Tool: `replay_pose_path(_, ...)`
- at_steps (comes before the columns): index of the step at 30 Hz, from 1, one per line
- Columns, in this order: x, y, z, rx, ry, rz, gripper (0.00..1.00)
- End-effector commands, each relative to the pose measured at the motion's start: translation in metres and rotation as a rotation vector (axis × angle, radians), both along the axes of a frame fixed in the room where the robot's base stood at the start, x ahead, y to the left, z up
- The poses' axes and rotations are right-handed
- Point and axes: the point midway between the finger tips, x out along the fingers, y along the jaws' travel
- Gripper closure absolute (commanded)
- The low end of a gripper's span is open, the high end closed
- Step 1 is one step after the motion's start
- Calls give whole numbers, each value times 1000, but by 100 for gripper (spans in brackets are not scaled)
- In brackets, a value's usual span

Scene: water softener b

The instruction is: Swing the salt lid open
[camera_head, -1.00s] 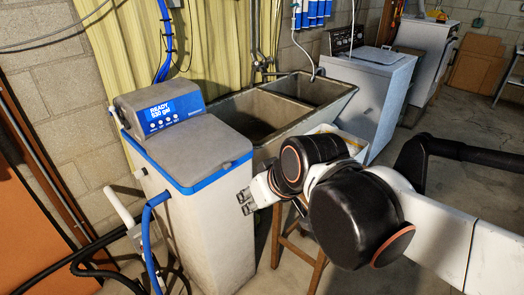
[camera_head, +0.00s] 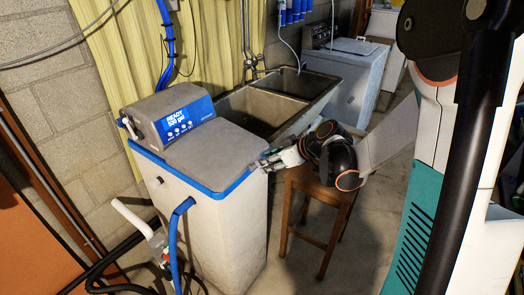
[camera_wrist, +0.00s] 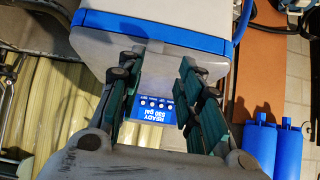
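The salt lid (camera_head: 205,153) is the flat grey top of the water softener, edged with a blue rim, and it lies shut on the cream cabinet (camera_head: 215,225). The display housing (camera_head: 178,118) stands at its back left. My gripper (camera_head: 262,163) is at the lid's right front edge; whether it touches is unclear. In the wrist view, my gripper (camera_wrist: 155,66) has its two dark green fingers apart with nothing held between them. The lid (camera_wrist: 150,68) and the blue rim (camera_wrist: 152,32) show between and beyond the fingers, with the display (camera_wrist: 155,107) behind.
A double stone sink (camera_head: 255,105) stands behind the softener, with a white washer (camera_head: 350,75) beyond it. A wooden stool (camera_head: 320,210) is right of the cabinet, beneath my wrist. A blue hose and pipes (camera_head: 170,240) run along the left front. Floor is free at front right.

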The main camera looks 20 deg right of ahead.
Motion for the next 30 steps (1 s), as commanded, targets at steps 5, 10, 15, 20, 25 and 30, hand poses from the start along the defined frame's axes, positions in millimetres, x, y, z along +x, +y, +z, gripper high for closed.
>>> replay_pose_path(5,5,-8,-7,-1,-20,16,67)
replay_pose_path(10,6,-7,-10,-1,-22,18,67)
replay_pose_path(15,14,-1,-19,0,-21,17,67)
replay_pose_path(20,27,8,-33,0,-21,19,67)
replay_pose_path(25,41,19,-48,-2,-21,18,67)
replay_pose_path(30,56,29,-63,0,-21,17,67)
